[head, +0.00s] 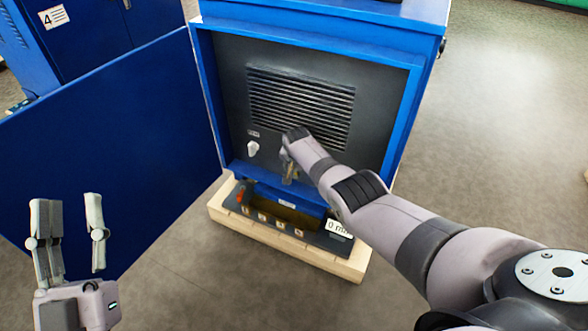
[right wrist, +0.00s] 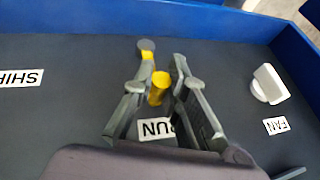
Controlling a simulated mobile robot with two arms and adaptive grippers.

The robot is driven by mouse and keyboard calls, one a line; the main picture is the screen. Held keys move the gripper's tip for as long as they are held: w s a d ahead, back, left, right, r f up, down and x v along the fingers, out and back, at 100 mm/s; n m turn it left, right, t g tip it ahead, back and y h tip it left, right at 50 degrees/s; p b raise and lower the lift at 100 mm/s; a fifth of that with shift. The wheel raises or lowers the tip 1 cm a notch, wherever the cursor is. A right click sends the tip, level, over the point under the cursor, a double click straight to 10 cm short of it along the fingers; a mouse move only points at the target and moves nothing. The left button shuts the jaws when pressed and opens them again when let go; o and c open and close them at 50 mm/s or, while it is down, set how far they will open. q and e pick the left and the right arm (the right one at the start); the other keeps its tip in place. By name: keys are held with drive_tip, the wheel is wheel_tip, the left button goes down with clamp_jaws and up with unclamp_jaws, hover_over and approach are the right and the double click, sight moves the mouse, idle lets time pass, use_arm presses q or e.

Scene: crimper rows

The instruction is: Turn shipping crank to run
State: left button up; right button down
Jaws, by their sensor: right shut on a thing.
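The shipping crank shows in the right wrist view as a yellow handle (right wrist: 159,88) with a grey and yellow pivot end beyond it. My right gripper (right wrist: 165,84) is shut on the handle, one finger on each side. The handle lies toward the RUN label (right wrist: 156,128), which my fingers partly hide. The SHIP label (right wrist: 20,78) is off to the left. In the head view my right gripper (head: 289,168) is at the lower part of the open cabinet's dark panel (head: 225,85), mostly hidden by its own arm. My left gripper (head: 70,222) is open and empty, before the blue door.
The blue cabinet door (head: 120,130) stands open on the left. A white fan knob (head: 252,148) is left of the crank, near the FAN label (right wrist: 276,125). Below are a dark control strip (head: 270,226) and a wooden base (head: 290,252). Floor at right is clear.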

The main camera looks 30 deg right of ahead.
use_arm(q)
drive_tip(key=shift+s+r+t, duration=0.6)
drive_tip(key=shift+r, duration=0.1)
use_arm(e)
drive_tip(key=shift+a, duration=0.1)
use_arm(q)
drive_tip(key=shift+h, duration=0.4)
use_arm(e)
drive_tip(key=shift+w, duration=0.1)
drive_tip(key=c, duration=1.6)
unclamp_jaws()
drive_tip(key=shift+v, duration=6)
drive_tip(key=shift+w+a, duration=0.1)
drive_tip(key=shift+a, duration=0.05)
